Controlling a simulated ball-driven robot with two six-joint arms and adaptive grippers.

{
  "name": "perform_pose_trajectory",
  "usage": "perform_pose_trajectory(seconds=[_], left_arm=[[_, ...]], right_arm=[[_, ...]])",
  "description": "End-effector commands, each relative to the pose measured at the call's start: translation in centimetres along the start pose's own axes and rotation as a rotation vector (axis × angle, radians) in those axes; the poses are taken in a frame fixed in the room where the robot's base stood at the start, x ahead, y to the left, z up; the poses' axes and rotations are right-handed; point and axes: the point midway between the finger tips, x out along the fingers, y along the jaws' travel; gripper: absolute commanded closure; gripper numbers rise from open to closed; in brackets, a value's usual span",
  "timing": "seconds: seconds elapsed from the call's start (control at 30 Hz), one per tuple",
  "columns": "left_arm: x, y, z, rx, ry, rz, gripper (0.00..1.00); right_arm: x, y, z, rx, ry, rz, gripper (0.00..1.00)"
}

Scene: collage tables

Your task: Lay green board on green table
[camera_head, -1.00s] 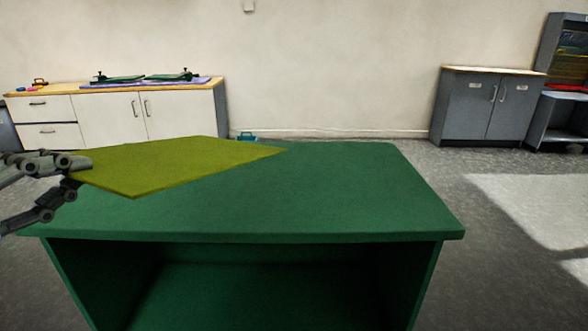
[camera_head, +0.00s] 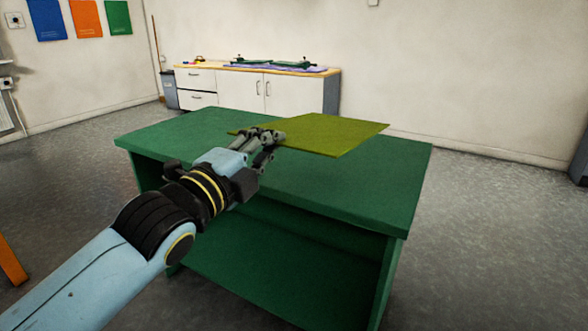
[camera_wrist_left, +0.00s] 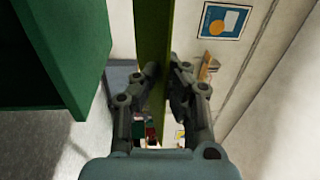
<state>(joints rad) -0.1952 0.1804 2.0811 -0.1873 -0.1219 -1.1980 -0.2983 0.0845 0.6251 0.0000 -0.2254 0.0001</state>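The green board (camera_head: 335,136) is a thin, flat, yellowish-olive sheet. My left gripper (camera_head: 279,138) is shut on its near left edge and holds it roughly level. In the head view it appears over the far right part of the dark green table (camera_head: 190,135). In the left wrist view the board (camera_wrist_left: 153,45) is seen edge-on between the two fingers (camera_wrist_left: 160,85). There the table (camera_wrist_left: 65,50) lies to the left with a gap between it and the board. My right gripper is not in view.
The tabletop's left part is bare, and an open shelf space lies below it. A white cabinet (camera_head: 285,92) with things on its wooden top stands behind by the wall. Grey floor (camera_head: 480,220) is free to the right. An orange piece (camera_head: 10,262) shows at the left edge.

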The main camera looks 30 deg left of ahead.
Motion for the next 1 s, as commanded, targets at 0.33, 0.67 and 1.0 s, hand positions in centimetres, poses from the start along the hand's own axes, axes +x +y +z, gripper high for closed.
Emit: perform_pose_trajectory(seconds=[0.33,0.67,1.0], left_arm=[[1.9,3.5,-1.9,0.018,-0.039,-0.043,1.0],[2.6,4.7,-2.1,0.021,-0.038,-0.043,1.0],[3.8,6.6,-2.1,0.021,-0.038,-0.043,1.0]], right_arm=[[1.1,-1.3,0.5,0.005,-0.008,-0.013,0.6],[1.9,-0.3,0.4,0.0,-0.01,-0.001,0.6],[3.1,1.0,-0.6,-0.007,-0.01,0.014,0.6]])
